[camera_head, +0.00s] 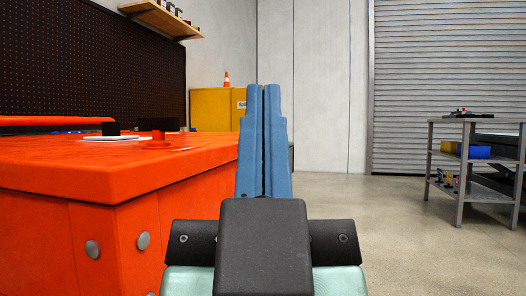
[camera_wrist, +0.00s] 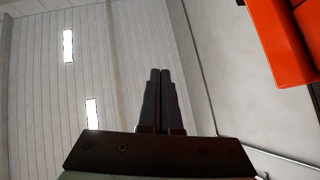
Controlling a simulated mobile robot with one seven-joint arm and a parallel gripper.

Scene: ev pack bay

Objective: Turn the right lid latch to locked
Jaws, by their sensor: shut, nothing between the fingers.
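My gripper (camera_head: 264,90) is shut and empty, its two blue fingers pointing up in front of the head camera. In the wrist view my gripper (camera_wrist: 160,72) also shows shut, against the wall and ceiling. A big orange bench-like block (camera_head: 95,170) stands to the left of my gripper, apart from it. On its top are a small red knob-like piece (camera_head: 157,141) and a black block (camera_head: 111,128) on a white plate (camera_head: 108,138). I cannot tell for sure which piece is the right lid latch, or how it is turned.
A yellow cabinet (camera_head: 210,109) with an orange cone (camera_head: 227,80) stands at the back. A wooden shelf (camera_head: 160,18) hangs upper left. A grey rack (camera_head: 470,150) with bins stands at right. The floor (camera_head: 365,230) between the orange block and rack is clear.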

